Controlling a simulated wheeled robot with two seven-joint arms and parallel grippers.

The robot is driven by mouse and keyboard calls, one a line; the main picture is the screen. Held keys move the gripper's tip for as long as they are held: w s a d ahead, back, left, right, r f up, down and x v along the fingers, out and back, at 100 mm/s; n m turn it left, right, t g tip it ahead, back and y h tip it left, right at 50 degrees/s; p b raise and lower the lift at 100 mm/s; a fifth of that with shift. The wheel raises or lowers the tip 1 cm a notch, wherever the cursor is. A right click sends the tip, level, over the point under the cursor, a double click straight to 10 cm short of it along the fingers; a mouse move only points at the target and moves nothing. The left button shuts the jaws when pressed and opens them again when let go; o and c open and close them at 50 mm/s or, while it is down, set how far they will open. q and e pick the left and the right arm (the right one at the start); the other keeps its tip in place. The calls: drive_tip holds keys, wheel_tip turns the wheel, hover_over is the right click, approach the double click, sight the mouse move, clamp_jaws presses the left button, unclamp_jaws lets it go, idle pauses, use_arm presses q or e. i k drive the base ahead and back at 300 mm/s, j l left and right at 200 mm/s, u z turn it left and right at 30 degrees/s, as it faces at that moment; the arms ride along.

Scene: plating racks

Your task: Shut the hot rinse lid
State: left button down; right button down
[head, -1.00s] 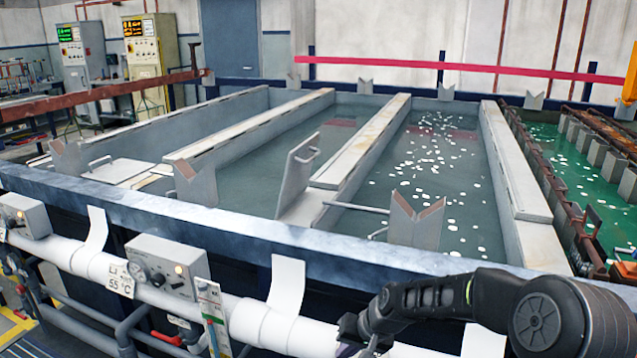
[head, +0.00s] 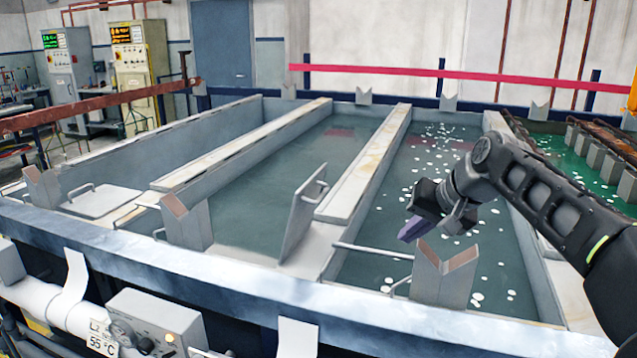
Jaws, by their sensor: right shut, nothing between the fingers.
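One grey lid (head: 302,218) stands upright, tilted a little, on its hinge edge at the near end of the middle tank. A bar handle (head: 318,186) is on its right face. My right gripper (head: 410,232) is shut and empty, with purplish fingertips. It hangs over the tank with white floating bits, to the right of the lid and apart from it. My left gripper is not in view. No label on the lid can be read.
A flat lid (head: 103,201) with a handle lies shut at the left tank. V-shaped rests (head: 444,277) stand along the front rim (head: 250,283). A thin rod (head: 372,250) sticks out right of the raised lid. A 55 °C tag (head: 103,338) hangs below.

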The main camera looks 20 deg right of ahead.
sight(305, 200)
drive_tip(key=i, duration=0.85)
